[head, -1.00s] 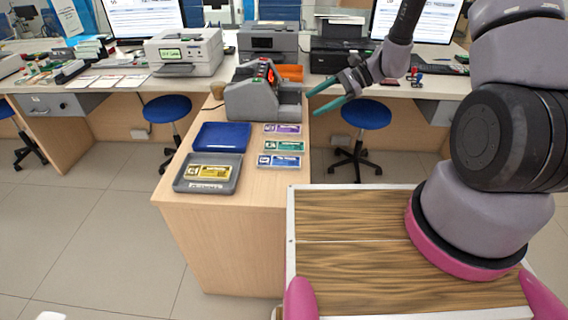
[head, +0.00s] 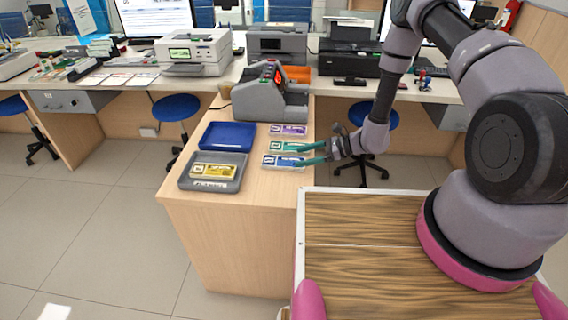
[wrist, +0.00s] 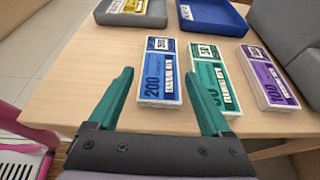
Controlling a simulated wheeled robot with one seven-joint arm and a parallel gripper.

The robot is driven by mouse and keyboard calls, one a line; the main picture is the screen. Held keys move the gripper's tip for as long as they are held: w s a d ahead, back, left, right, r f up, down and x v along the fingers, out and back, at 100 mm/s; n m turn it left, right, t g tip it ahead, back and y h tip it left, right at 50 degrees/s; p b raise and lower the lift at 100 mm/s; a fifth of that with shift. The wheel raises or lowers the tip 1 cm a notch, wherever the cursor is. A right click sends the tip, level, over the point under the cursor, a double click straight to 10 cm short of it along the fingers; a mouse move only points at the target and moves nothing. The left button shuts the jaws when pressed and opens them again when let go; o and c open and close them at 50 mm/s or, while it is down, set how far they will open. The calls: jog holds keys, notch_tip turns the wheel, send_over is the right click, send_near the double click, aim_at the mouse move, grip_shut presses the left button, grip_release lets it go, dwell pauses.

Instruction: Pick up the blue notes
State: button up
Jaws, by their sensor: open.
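The blue notes (head: 280,161) lie flat on the wooden counter, the nearest of three bundles in a row. In the wrist view the blue notes (wrist: 159,72) lie just ahead of my fingertips, between their lines. My gripper (head: 312,154) is open and empty, reaching in from the right. Its teal fingers also show in the wrist view (wrist: 160,88), one to the left of the blue notes and one to the right. The right finger overlaps the green notes (wrist: 207,75) in the picture; I cannot tell whether it touches them.
Purple notes (wrist: 268,78) lie beyond the green ones. A grey tray (head: 190,184) holds yellow notes (head: 213,171), with a blue tray (head: 222,136) behind it. A grey counting machine (head: 262,97) stands at the back.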

aim_at(286, 161)
jog(key=x, duration=0.5)
jog(key=shift+f, duration=0.4)
jog(key=c, duration=1)
jog(key=shift+r, duration=0.1)
